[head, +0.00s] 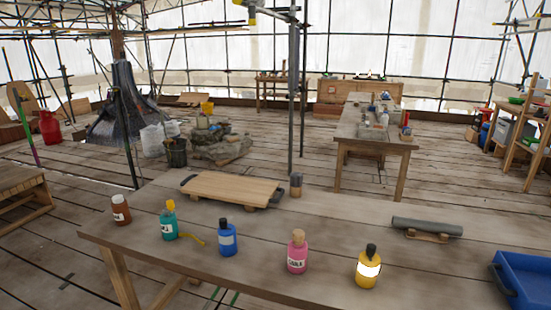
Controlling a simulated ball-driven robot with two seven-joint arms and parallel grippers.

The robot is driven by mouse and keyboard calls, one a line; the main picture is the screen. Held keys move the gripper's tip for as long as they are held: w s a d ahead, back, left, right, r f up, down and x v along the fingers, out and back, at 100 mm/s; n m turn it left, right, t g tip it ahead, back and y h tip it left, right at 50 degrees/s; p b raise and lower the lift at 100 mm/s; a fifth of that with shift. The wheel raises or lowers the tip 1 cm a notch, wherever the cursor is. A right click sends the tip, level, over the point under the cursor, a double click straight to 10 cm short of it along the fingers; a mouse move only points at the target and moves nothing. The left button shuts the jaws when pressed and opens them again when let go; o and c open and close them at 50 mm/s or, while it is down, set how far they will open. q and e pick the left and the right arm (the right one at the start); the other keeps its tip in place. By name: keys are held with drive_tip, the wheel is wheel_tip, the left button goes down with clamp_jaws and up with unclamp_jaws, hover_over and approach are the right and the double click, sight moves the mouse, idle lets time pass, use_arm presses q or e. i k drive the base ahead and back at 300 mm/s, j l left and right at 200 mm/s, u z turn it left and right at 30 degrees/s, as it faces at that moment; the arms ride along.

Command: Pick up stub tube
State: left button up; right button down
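A dark grey tube (427,226), which looks like the stub tube, lies on its side at the right of the near wooden table (330,225). It rests on a small light wooden cradle (427,237). Its long axis runs roughly left to right. Neither of my grippers is in view, so nothing shows of what they hold.
Along the table stand a brown jar (121,210), a teal bottle (168,222), a blue bottle (228,238), a pink bottle (297,252) and a yellow bottle (368,268). A wooden board (231,187) lies behind them. A blue tray (526,282) is at the right edge.

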sight(450, 229)
drive_tip(key=z, duration=1)
